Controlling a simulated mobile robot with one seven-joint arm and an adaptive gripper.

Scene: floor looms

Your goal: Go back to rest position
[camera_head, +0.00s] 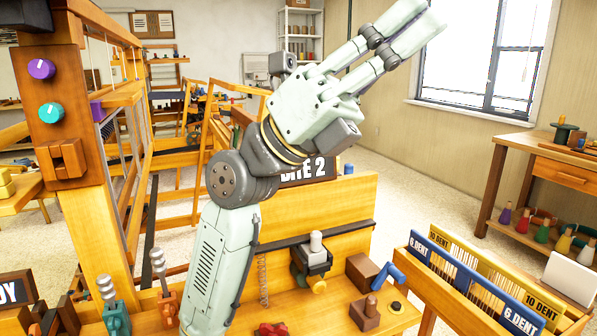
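My arm rises from the bottom of the head view, bends at a dark joint, and leans up to the right. My gripper (431,12) is at its upper end, raised high in front of the window and pointing up and right. Its two pale green fingers run side by side with dark knuckles. No held object shows between them. The gap at the tips is too narrow from this angle to tell whether they are apart. The gripper touches nothing that I can see.
A wooden loom post (90,240) with knobs stands close on the left. A rack of yellow and blue reeds (480,290) is at lower right. A side table (540,160) stands beyond.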

